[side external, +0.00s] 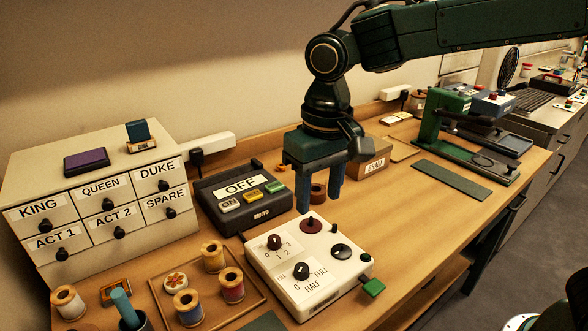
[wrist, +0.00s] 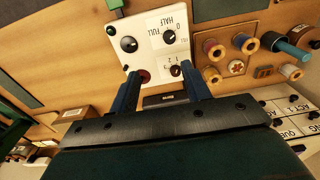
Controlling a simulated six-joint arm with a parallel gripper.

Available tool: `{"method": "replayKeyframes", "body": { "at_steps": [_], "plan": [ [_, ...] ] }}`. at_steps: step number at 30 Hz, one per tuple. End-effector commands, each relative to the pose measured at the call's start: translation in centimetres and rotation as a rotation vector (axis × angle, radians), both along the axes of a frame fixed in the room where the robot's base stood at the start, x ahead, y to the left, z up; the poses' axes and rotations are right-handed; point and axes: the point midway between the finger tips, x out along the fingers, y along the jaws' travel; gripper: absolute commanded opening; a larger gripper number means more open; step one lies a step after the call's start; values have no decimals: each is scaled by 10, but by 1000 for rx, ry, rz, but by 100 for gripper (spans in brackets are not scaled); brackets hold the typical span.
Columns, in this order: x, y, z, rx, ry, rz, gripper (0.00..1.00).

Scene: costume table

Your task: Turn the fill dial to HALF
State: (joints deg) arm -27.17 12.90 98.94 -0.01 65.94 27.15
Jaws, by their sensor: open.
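The white control box (side external: 318,262) sits on the bench, below and in front of my gripper. The fill dial (side external: 301,271) is a black knob on its front part, with 0 at its left, HALF below and FULL at its right. Its pointer is too small to read surely. In the wrist view the fill dial (wrist: 169,37) lies beyond my fingertips. My gripper (side external: 320,198) points down, open and empty, above the box's back edge and apart from the dial. In the wrist view its two fingers (wrist: 162,76) stand spread on either side of the box's near end.
The box also bears a 0-to-3 dial (side external: 274,242), a dark red knob (side external: 311,225), a black knob (side external: 341,251) and a green side tab (side external: 373,287). An OFF-labelled unit (side external: 241,186) stands behind it. A spool tray (side external: 256,275) is at left.

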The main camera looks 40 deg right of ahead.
Motion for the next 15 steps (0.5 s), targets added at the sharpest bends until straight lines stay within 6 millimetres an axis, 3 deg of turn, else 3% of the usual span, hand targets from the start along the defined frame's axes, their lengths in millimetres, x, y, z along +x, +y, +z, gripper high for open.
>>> {"method": "replayKeyframes", "body": {
  "at_steps": [6,15],
  "plan": [
    [8,23,-14,-16,32,1,48],
    [9,25,-17,-18,35,0,48]
  ]
}}
